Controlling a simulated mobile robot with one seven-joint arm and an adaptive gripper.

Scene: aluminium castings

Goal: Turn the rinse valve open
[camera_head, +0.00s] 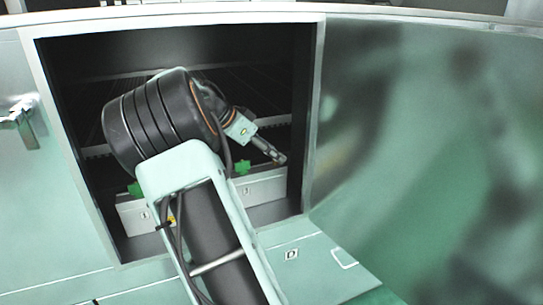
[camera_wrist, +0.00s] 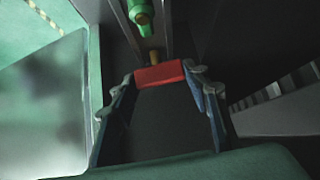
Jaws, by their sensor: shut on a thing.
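A red handle (camera_wrist: 160,75) lies crosswise between the fingertips of my gripper (camera_wrist: 160,82) in the wrist view, with a brass stem (camera_wrist: 154,57) just beyond it. My gripper is shut on this red handle, which I take to be the rinse valve's. In the head view my gripper (camera_head: 277,156) is inside the open cabinet, at the right above a pale box (camera_head: 266,188). The red handle cannot be made out there. How far the valve is turned is unclear.
Green knobs (camera_head: 242,167) stand along the pale box, one partly behind my arm. A green fitting (camera_wrist: 143,20) is beyond the red handle in the wrist view. The cabinet frame (camera_head: 309,120) is close right of my gripper. The large door (camera_head: 430,130) is open to the right.

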